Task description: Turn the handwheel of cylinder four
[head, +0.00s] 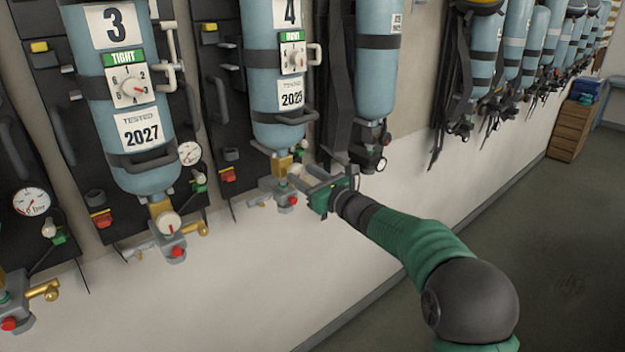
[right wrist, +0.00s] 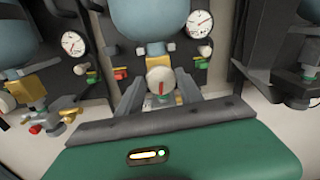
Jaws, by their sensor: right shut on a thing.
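Cylinder four (head: 280,80) is a light blue bottle hung upside down on the wall, marked 4 and TESTED 2025, with a green label and a dial (head: 293,58). Its brass valve (head: 282,165) is below. The pale round handwheel (right wrist: 160,82) with a red mark shows in the right wrist view between the grey fingers of my right gripper (right wrist: 159,92). In the head view the right gripper (head: 304,177) reaches this valve from the right, and the handwheel is partly hidden. The right gripper is shut on the handwheel. My left gripper is not in view.
Cylinder three (head: 125,80), with its own handwheel (head: 168,224), hangs to the left; another blue cylinder (head: 376,60) hangs close on the right. Pressure gauges (head: 190,153) and hoses are near the valves. A wooden drawer unit (head: 572,130) stands far right. The floor is clear.

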